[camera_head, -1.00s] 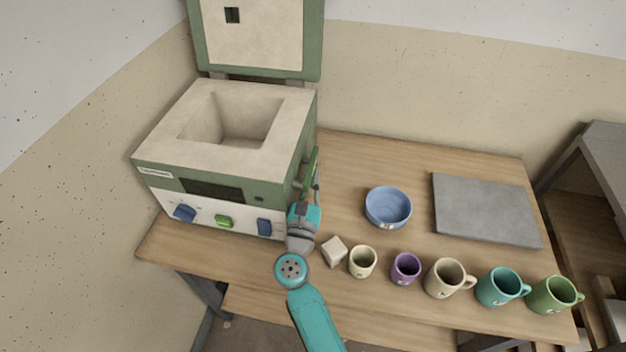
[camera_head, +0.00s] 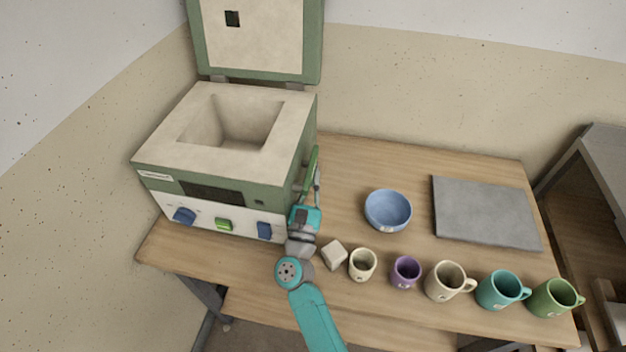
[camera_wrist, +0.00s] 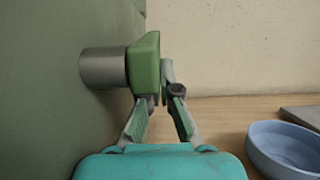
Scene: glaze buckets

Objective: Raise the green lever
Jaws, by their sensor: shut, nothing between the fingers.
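The green lever (camera_head: 312,163) is on the right side wall of the green and cream kiln (camera_head: 150,150). In the wrist view the lever (camera_wrist: 146,62) is a green bar on a grey round shaft (camera_wrist: 103,67) that juts from the kiln wall. My gripper (camera_wrist: 163,92) is shut and holds nothing. Its fingertips are right at the lower part of the lever, overlapping it in view; I cannot tell if they touch. In the head view my gripper (camera_head: 315,182) is beside the kiln's right wall, and its fingers partly hide the lever's lower end.
The kiln lid (camera_head: 260,35) stands open. Right of my gripper are a beige block (camera_head: 334,255), a blue bowl (camera_head: 388,213), a grey slab (camera_head: 485,212) and a row of mugs, including a cream one (camera_head: 362,266) and a purple one (camera_head: 406,271). Wooden tabletop (camera_head: 350,160) is bare behind the bowl.

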